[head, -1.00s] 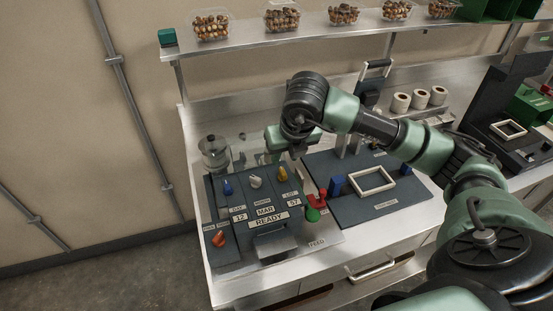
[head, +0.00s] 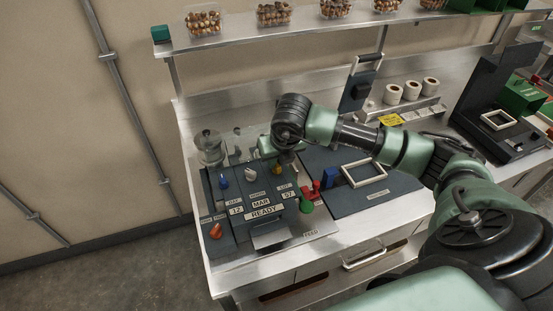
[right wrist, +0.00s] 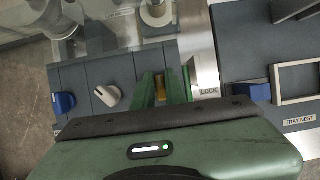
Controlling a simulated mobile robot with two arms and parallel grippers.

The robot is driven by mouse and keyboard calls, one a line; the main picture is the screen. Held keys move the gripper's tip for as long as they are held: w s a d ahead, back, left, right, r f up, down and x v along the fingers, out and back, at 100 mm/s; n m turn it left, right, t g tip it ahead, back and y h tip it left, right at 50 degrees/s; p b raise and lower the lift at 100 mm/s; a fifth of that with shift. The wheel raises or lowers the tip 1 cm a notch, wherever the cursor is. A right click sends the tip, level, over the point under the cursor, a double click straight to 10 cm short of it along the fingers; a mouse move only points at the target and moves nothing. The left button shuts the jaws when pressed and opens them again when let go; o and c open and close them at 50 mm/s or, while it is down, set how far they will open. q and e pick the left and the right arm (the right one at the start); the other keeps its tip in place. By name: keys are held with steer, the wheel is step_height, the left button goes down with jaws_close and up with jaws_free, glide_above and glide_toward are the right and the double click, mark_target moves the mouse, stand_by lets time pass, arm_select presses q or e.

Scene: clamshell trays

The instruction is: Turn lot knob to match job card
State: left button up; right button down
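The dark stamping unit (head: 240,222) has a blue day knob (head: 223,182), a white month knob (head: 250,175) and a yellow lot knob (head: 277,170). Its windows read 12, MAR and 57, with READY below. My right gripper (head: 281,157) is just above the lot knob, pointing down. In the right wrist view its green fingers (right wrist: 163,88) are apart, with the yellow knob (right wrist: 160,90) between them; no firm grip shows. The white knob (right wrist: 108,96) is left of them. A yellow card (head: 391,120), perhaps the job card, has unreadable text. My left gripper is out of view.
A red and green lever (head: 307,200) stands right of the unit. Further right is the tray nest with a white frame (head: 364,174). An orange knob (head: 215,231) is at the unit's left. Label rolls (head: 412,91) and a shelf of filled clamshells (head: 272,13) are behind.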

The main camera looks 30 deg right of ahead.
steer(key=shift+f+n+b, duration=0.15)
steer(key=shift+n+b, duration=0.25)
steer(key=shift+b, duration=0.25)
steer(key=n+y+b, duration=0.1)
steer(key=n+b, duration=0.2)
steer(key=b, duration=0.1)
steer(key=shift+y+b, duration=0.3)
steer(key=shift+b, duration=0.1)
steer(key=shift+n+y+b, duration=0.4)
steer(key=shift+n+b, duration=0.55)
steer(key=shift+n, duration=0.25)
steer(key=shift+n+y+b, duration=0.3)
steer(key=shift+n+b, duration=0.2)
steer(key=shift+n, duration=0.3)
steer(key=shift+r, duration=0.2)
steer(key=c, duration=1.4)
jaws_free()
steer(key=shift+a, duration=0.1)
steer(key=shift+c, duration=0.2)
